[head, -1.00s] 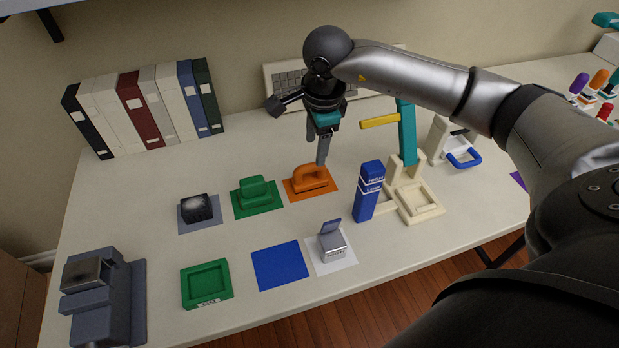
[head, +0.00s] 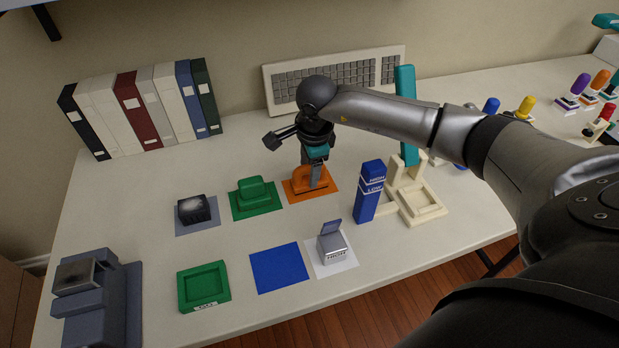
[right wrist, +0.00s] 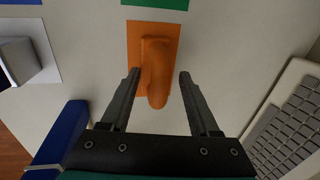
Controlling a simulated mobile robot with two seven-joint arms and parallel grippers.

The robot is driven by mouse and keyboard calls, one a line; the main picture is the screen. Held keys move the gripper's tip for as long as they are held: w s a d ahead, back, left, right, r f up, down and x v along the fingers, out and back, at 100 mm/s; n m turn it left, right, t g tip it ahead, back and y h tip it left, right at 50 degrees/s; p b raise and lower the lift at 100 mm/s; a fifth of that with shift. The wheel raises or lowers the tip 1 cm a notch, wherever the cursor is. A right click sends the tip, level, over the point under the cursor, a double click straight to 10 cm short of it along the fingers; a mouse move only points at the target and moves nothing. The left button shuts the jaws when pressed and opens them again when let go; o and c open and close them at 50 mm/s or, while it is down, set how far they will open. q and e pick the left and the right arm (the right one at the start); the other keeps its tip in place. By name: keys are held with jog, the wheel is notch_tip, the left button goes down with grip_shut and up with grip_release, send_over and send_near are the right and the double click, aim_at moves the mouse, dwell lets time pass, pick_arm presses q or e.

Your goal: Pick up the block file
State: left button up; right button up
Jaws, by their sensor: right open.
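An orange tool with an arched handle (head: 299,181), which I take to be the block file, sits on an orange mat (head: 329,188) in the middle of the table. My right gripper (head: 313,178) points down right at it and partly hides it in the head view. In the right wrist view the open fingers (right wrist: 159,75) stand on either side of the orange tool's handle (right wrist: 157,88), with gaps showing on both sides. My left gripper is not in view.
A green block (head: 251,191) and a dark block (head: 193,209) sit on mats to the left. A blue upright box (head: 370,190) and a cream stand (head: 418,205) are close on the right. A keyboard (head: 340,76) leans at the back. A blue mat (head: 279,267) is empty.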

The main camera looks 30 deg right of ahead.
grip_shut()
dwell(0.3)
jog(key=shift+r, duration=0.1)
dwell(0.4)
notch_tip(320, 180, up, 20)
jog(key=p, duration=0.3)
jog(key=c, duration=0.6)
grip_release()
grip_shut()
jog(key=shift+a, duration=0.1)
